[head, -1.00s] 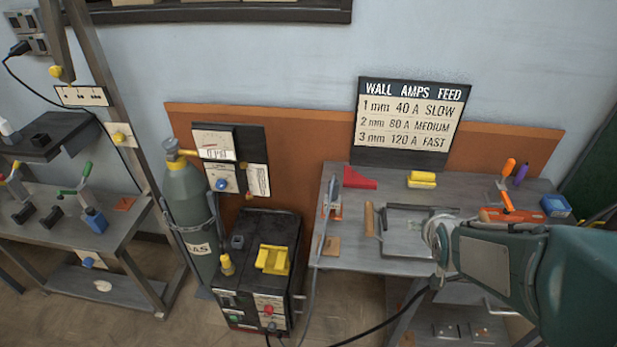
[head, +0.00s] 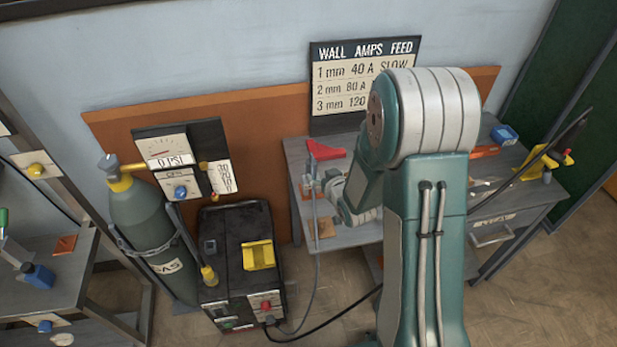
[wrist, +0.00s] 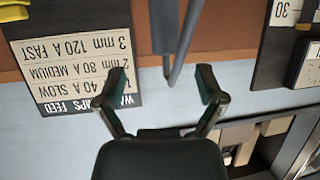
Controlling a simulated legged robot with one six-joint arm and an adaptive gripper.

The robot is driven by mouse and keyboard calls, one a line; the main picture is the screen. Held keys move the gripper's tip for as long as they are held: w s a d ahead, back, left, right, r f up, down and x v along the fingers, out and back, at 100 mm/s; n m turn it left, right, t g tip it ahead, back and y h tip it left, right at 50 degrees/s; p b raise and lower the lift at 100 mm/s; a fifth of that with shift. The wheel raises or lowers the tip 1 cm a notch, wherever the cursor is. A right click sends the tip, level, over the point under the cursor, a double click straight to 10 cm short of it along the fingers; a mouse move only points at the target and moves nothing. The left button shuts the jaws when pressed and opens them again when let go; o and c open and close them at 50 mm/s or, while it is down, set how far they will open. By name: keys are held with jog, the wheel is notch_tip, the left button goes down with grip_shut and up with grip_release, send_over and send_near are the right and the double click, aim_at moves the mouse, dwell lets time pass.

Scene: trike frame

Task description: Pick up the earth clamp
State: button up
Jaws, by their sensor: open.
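My gripper (wrist: 158,84) is open and empty in the wrist view, its two fingers spread. A dark grey bar with a thin rod shows beyond and between the fingers; I cannot tell what it belongs to. In the head view my arm covers the middle of the workbench (head: 350,237) and I cannot make out the gripper's fingers. A yellow piece with red parts (head: 548,165), beside a black cable, sits at the bench's right end; it may be the earth clamp, but I cannot tell for sure. No clamp is recognisable in the wrist view.
A black welding machine (head: 237,262) with a yellow piece on top stands left of the bench, beside a green gas cylinder (head: 152,225). A sign (head: 340,85) stands at the back of the bench and shows upside down in the wrist view (wrist: 75,60). A red piece (head: 323,151) lies at back left.

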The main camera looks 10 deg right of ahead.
aim_at(313, 167)
jog(key=shift+w+a+f, duration=0.1)
jog(key=shift+w+f, duration=0.15)
jog(key=shift+w, duration=0.35)
jog(key=x, duration=0.2)
jog(key=a+x, duration=0.1)
jog(key=x, duration=0.2)
jog(key=shift+a, duration=0.1)
jog(key=shift+w+d+f, duration=0.15)
jog(key=shift+w+d, duration=0.1)
jog(key=shift+w, duration=0.15)
jog(key=shift+d, duration=0.15)
jog(key=c, duration=1.1)
jog(key=shift+a, duration=0.25)
grip_shut()
